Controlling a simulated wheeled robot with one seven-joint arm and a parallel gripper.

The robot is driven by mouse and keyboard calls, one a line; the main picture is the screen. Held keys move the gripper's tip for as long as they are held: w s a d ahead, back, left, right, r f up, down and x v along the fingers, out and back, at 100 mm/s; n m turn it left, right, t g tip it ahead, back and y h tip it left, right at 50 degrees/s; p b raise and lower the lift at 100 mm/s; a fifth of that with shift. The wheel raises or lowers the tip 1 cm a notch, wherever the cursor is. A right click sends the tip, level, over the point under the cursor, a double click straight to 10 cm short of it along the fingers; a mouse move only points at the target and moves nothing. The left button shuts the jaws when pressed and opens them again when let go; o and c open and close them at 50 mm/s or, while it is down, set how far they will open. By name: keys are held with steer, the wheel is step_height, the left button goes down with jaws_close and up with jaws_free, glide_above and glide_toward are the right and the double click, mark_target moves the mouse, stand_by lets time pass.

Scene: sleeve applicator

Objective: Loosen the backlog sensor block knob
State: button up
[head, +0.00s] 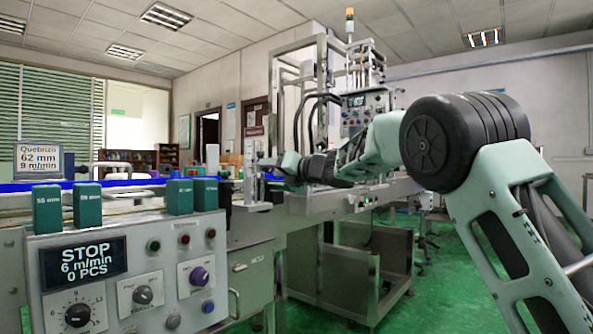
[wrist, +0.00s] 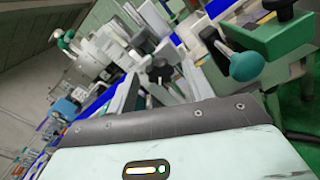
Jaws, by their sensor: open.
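My arm reaches in from the right in the head view, with my gripper (head: 270,168) at the conveyor's edge beside a small upright metal bracket (head: 250,186). The gripper is small there. The wrist view shows a pale housing of mine along the bottom. Ahead of it are a black round knob (wrist: 160,70), a teal ball-ended handle (wrist: 247,66) and a green block (wrist: 277,38) with a black knob (wrist: 283,9) on top. I cannot tell which of these is the backlog sensor block knob. I see no knob held between the fingers.
A control panel (head: 130,238) with a STOP display (head: 84,262) and several dials stands at front left. Several green boxes (head: 47,208) stand above it. The blue conveyor belt (head: 110,183) runs behind. A metal machine frame (head: 345,260) stands below my arm. Green floor is open at right.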

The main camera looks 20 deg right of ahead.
steer(key=p+v, duration=0.1)
steer(key=v, duration=1.5)
steer(key=shift+s+d, duration=0.15)
steer(key=shift+s, duration=0.15)
steer(key=s+a+f+m+g+h, duration=0.3)
steer(key=s+a+f+m, duration=0.3)
steer(key=a+f+m, duration=0.3)
steer(key=s+a+f+m+g+h, duration=0.3)
steer(key=s+a+f+m, duration=0.3)
steer(key=f+m, duration=0.45)
steer(key=s+a+f+m+g+h, duration=0.1)
steer(key=s+f+m+g, duration=0.25)
steer(key=s, duration=0.65)
steer(key=s+a+f+m+g+h+p, duration=0.1)
steer(key=s+f+m+g, duration=0.3)
steer(key=s, duration=0.5)
steer(key=s+a+f+m+g, duration=0.15)
steer(key=s+f, duration=0.35)
steer(key=s, duration=0.5)
step_height(320, 180, up, 38)
steer(key=p, duration=3.8)
steer(key=shift+d+r+g, duration=0.2)
steer(key=shift+d+g, duration=0.05)
steer(key=shift+g, duration=0.05)
